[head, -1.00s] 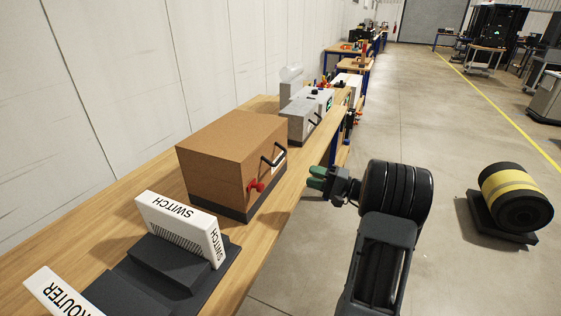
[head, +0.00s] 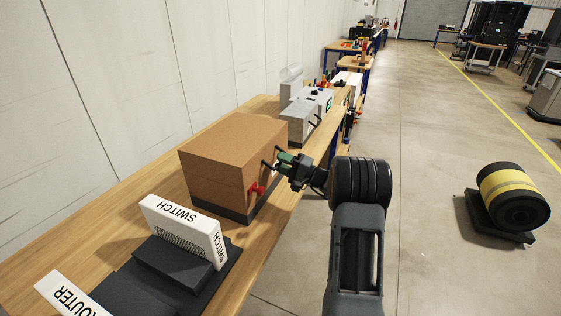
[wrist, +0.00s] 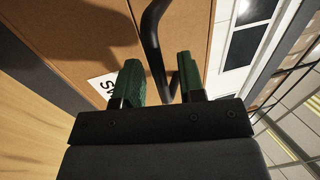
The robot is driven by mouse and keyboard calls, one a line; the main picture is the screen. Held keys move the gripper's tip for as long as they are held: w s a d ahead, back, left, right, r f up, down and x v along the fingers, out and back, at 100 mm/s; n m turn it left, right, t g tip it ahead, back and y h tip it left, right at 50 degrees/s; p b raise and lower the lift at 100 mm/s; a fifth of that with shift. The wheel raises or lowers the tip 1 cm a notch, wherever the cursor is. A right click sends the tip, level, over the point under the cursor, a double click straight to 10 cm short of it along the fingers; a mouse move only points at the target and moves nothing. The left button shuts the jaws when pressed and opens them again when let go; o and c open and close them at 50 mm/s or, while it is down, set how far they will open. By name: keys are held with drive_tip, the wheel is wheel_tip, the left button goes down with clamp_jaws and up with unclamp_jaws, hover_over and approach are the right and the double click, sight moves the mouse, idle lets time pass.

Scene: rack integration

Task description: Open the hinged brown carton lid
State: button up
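The brown carton (head: 222,160) stands on the wooden bench with its lid down. A black bar handle (head: 266,167) is on its front face, and it also shows in the wrist view (wrist: 151,38). A red latch-like part (head: 256,190) sits lower on the same face. My gripper (head: 284,163) is at the handle. In the wrist view my gripper's green fingers (wrist: 160,84) are apart, with the lower part of the handle between them. I see a gap between the handle and the left finger; contact with the right finger is unclear.
A white switch box (head: 186,229) and a white router box (head: 68,296) stand on dark stands at the near end of the bench (head: 120,203). A grey case (head: 299,122) stands beyond the carton. The floor at right is clear up to a black-and-yellow roll (head: 512,192).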

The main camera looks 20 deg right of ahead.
drive_tip(key=shift+w+a, duration=0.15)
drive_tip(key=shift+c, duration=0.2)
clamp_jaws()
idle(0.4)
